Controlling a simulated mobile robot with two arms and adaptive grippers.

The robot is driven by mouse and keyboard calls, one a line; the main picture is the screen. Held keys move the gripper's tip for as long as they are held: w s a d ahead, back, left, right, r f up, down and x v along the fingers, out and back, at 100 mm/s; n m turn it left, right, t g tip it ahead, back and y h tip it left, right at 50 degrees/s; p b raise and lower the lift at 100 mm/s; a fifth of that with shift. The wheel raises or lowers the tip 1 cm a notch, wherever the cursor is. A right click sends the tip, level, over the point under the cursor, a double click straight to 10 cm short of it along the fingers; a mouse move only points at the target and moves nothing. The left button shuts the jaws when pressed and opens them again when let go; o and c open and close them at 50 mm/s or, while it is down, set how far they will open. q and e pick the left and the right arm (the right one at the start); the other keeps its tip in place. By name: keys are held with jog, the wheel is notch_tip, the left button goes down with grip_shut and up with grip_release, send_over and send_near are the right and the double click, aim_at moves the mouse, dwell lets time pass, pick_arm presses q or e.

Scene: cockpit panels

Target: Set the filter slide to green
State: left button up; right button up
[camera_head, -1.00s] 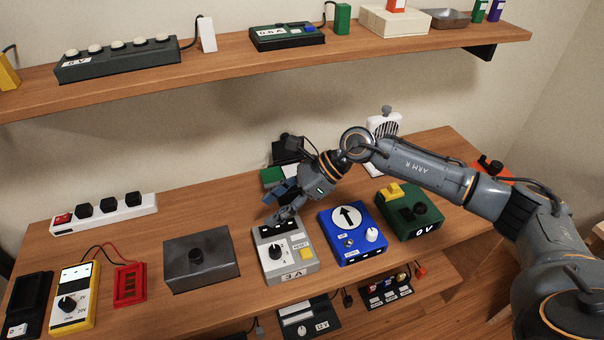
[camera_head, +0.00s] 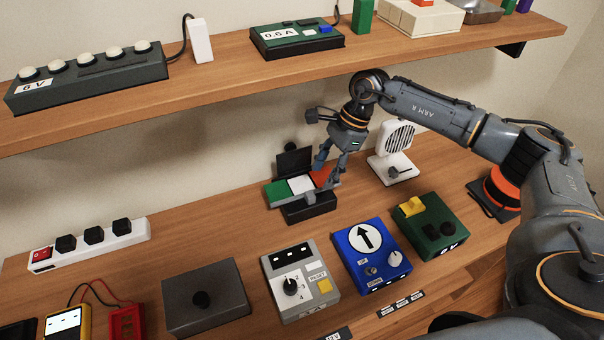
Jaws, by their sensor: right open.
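The filter slide is a flat strip with a green section (camera_head: 278,195) at the left, a white section (camera_head: 300,185) in the middle and a red section (camera_head: 321,177) at the right. It sits across a black base (camera_head: 310,210), with a dark upright panel (camera_head: 293,162) behind it. A small grey piece shows at the strip's front edge, near the white section. My right gripper (camera_head: 328,173) is open, pointing down at the strip's right part near the red section, which its fingers partly cover. I cannot tell whether they touch it. My left gripper is out of view.
A white grilled device (camera_head: 396,140) stands close to the right. In front are a grey dial box (camera_head: 300,283), a blue arrow box (camera_head: 372,255) and a green box (camera_head: 430,225). The shelf (camera_head: 220,85) runs above. Bare table lies left of the slide.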

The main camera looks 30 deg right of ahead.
aim_at(314, 193)
jog(key=shift+w+a+f, duration=0.15)
jog(key=shift+w+f, duration=0.2)
jog(key=shift+w, duration=0.25)
jog(key=x, duration=0.2)
jog(key=p+x, duration=0.1)
jog(key=x, duration=0.2)
jog(key=shift+s+a+f+p, duration=0.2)
jog(key=shift+s+f+p, duration=0.05)
jog(key=shift+s+p, duration=0.15)
jog(key=shift+w+a+f, duration=0.1)
jog(key=shift+f, duration=0.35)
jog(key=c, duration=0.5)
grip_shut()
jog(key=shift+d+f+b, duration=0.15)
jog(key=shift+d+b, duration=0.15)
jog(key=d+b, duration=0.3)
jog(key=d, duration=0.3)
jog(key=shift+d, duration=0.3)
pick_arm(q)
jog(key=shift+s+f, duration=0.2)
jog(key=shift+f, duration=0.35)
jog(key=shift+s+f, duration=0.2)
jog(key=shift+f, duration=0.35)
pick_arm(e)
jog(key=shift+a+r, duration=0.1)
jog(key=shift+r, duration=0.1)
